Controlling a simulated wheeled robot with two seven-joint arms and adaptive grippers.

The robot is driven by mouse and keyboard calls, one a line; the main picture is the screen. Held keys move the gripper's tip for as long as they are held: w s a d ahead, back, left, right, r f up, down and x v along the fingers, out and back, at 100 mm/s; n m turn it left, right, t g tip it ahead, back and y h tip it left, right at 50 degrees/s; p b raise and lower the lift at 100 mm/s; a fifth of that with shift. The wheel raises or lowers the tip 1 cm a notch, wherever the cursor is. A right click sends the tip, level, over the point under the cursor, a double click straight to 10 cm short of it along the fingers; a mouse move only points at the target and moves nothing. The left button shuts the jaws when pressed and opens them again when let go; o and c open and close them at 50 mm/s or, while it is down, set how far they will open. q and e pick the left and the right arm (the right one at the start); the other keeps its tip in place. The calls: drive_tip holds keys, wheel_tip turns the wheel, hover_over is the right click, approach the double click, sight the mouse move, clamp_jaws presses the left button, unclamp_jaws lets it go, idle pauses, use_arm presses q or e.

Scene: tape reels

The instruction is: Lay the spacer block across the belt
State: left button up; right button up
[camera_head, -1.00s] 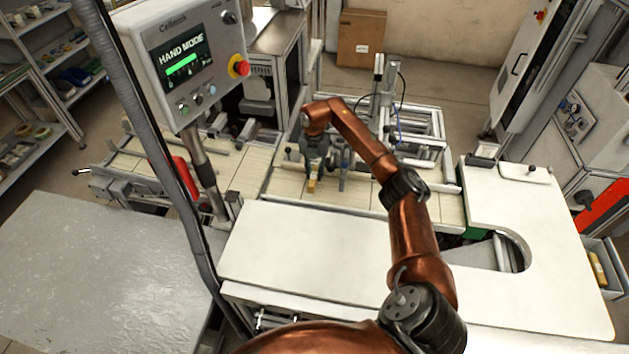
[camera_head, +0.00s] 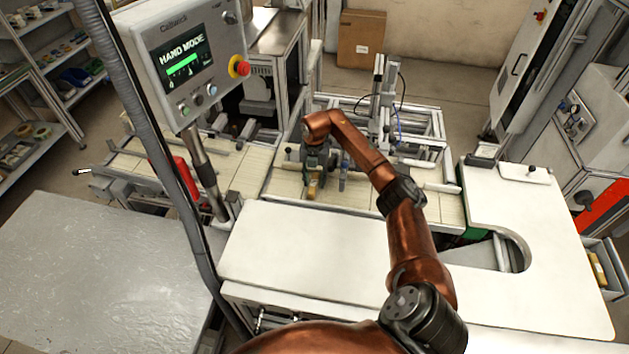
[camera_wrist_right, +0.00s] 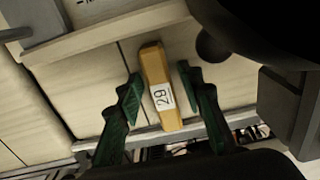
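The spacer block (camera_wrist_right: 157,84) is a long yellow-tan bar with a white label reading 29. In the right wrist view it appears to lie on the pale slatted belt (camera_wrist_right: 75,84), its length roughly in line with the slat seams, across the belt. My right gripper (camera_wrist_right: 161,88) has its green fingers on either side of the block, with a visible gap at each side. In the head view the right gripper (camera_head: 314,178) is low over the belt (camera_head: 370,194), and the block (camera_head: 312,192) shows small beneath it. My left gripper is in neither view.
A metal rail (camera_wrist_right: 120,30) and small posts (camera_head: 343,172) stand close to the gripper. The control panel (camera_head: 187,60) on its pole is to the left. The white worktop (camera_head: 305,250) in front is clear. A grey bin (camera_head: 606,262) holds a tan item at far right.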

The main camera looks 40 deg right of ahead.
sight(314, 180)
drive_tip(key=shift+s+f, duration=0.1)
drive_tip(key=shift+f, duration=0.05)
wheel_tip(314, 180, up, 13)
drive_tip(key=shift+f, duration=0.2)
idle(0.3)
idle(1.1)
